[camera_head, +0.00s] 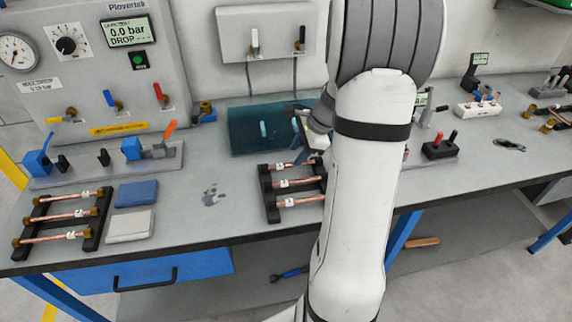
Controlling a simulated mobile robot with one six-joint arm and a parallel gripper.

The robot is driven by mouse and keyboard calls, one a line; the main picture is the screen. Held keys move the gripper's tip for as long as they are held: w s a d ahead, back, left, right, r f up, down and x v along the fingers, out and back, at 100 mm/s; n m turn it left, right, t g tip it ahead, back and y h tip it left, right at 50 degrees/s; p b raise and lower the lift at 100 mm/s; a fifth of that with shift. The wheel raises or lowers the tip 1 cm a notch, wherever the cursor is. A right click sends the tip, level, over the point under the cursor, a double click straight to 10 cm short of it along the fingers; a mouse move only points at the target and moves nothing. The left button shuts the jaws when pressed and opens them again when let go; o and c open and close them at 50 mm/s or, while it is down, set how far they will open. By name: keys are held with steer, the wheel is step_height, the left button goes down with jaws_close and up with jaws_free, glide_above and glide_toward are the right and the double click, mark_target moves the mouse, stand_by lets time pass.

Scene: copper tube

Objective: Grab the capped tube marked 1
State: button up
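Three copper tubes with brass-coloured ends lie across a black rack at the left: a back tube (66,197), a middle tube (60,216) and a front tube (48,238). Each carries a small white label, too small to read surely. Three more labelled copper tubes lie in a second rack near the middle: back (297,165), middle (302,182) and front (310,200). My arm covers their right ends. I cannot tell which tube is marked 1.
A blue pad (136,194) and a grey pad (130,226) lie right of the left rack. Bench between racks is mostly clear.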

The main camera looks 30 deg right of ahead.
mark_target(292, 165)
steer(key=x, duration=0.4)
steer(key=shift+s+d, duration=0.15)
steer(key=shift+c, duration=0.6)
jaws_close()
